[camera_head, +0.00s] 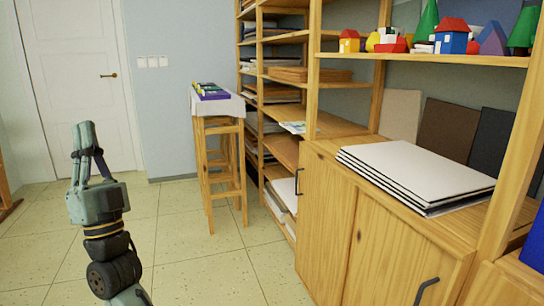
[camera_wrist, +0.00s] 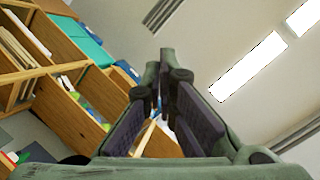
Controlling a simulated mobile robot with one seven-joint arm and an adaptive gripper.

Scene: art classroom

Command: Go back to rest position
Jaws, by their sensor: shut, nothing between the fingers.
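My gripper (camera_head: 84,132) points straight up at the left of the head view, over the open floor. Its fingers are shut with nothing held. In the wrist view my gripper (camera_wrist: 163,62) has its fingertips together at the middle. A narrow gap shows lower down between the finger pads. The gripper touches nothing in either view.
A wooden stool (camera_head: 221,165) bears a cloth and a purple box (camera_head: 211,91). A wooden cabinet (camera_head: 325,220) with a stack of white boards (camera_head: 415,172) stands at right. Blocks line the shelf (camera_head: 430,60) above. A white door (camera_head: 75,80) is behind. Floor (camera_head: 180,230) between is clear.

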